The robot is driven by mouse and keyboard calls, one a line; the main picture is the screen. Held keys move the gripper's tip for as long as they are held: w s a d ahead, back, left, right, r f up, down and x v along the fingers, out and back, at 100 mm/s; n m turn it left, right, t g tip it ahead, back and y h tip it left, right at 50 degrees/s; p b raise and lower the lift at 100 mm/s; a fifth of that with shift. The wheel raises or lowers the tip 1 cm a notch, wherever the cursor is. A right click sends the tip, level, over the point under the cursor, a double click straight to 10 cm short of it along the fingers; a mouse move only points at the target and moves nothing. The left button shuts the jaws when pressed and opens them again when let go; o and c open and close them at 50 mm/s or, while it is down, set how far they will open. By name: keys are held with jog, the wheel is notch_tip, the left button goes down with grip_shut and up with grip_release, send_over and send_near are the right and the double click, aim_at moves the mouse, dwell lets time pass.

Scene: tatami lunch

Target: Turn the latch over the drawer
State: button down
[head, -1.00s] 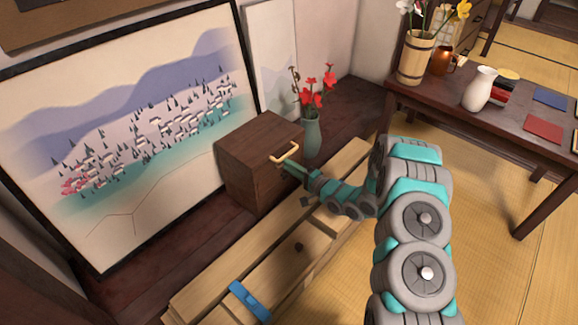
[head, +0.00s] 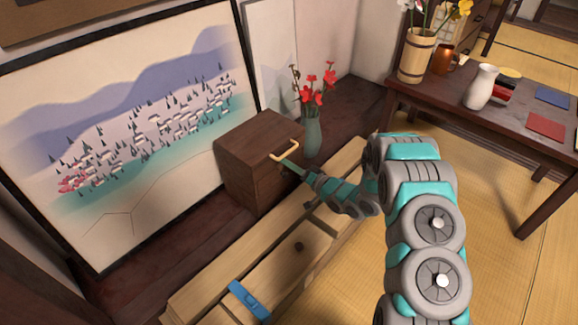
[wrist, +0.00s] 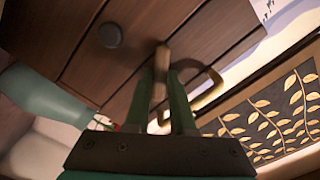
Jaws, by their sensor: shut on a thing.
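A dark brown wooden box with a drawer (head: 245,165) stands on the floor by the wall, with a brass-coloured handle (head: 284,151) at its upper front edge. In the wrist view the handle (wrist: 212,90) curves to the right of my fingers. My gripper (head: 287,164) is at the box's front, just below the handle. In the wrist view my gripper (wrist: 161,80) has its two green fingers shut on a narrow wood-brown latch (wrist: 162,56) standing out from the plank front. A round dark knob (wrist: 110,35) sits left of it. The latch is hidden in the head view.
A blue-green vase with red flowers (head: 312,135) stands close right of the box. A low wooden bench (head: 215,290) with a blue object (head: 248,300) lies in front. A large framed picture (head: 130,130) leans behind. A dark table (head: 500,115) is at right.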

jog(key=shift+f+n+b, duration=0.1)
jog(key=shift+n+b, duration=2.55)
jog(key=shift+n, duration=2.25)
jog(key=c, duration=0.8)
grip_release()
jog(key=shift+o, duration=0.2)
jog(key=v, duration=0.8)
